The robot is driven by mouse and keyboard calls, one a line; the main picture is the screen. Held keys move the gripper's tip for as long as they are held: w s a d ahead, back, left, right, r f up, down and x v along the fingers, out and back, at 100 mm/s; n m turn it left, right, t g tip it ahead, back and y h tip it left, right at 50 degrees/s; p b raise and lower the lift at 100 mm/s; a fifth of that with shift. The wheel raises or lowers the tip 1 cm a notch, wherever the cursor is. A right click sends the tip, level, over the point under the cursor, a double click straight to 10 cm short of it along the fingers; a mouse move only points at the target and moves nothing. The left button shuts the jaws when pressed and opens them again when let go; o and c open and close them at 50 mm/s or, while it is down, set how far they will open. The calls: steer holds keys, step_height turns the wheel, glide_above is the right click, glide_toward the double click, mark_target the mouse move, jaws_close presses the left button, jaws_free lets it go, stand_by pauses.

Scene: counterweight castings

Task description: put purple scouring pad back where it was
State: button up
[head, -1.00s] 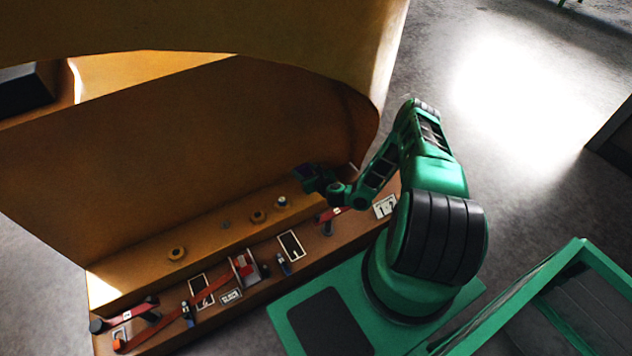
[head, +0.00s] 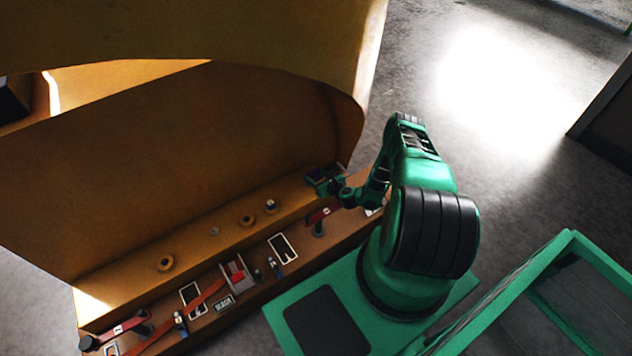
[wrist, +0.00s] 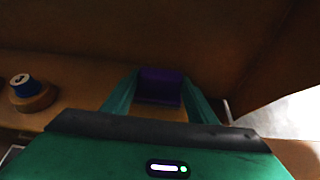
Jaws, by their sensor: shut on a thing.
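The purple scouring pad (wrist: 160,87) sits between the two green fingers in the wrist view. My gripper (wrist: 160,95) is shut on it. In the head view my gripper (head: 318,182) is at the right end of the raised brown ledge (head: 205,240), close to the tall back wall. The pad is small and dark there. I cannot tell whether the pad touches the ledge.
A round boss with a blue-and-white top (wrist: 24,86) stands left of my gripper. Several round bosses (head: 166,263) line the ledge. Red straps (head: 205,295), a label plate (head: 224,303) and outlined rectangles (head: 284,248) lie on the lower step. The brown wall (head: 180,160) rises behind.

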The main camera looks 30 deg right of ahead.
mark_target(316, 180)
steer(key=shift+f, duration=1.65)
steer(key=o, duration=1.2)
steer(key=shift+f, duration=0.15)
steer(key=shift+s+r, duration=0.2)
steer(key=shift+s, duration=0.05)
steer(key=v, duration=1.1)
steer(key=shift+s+r, duration=0.1)
steer(key=shift+s, duration=0.2)
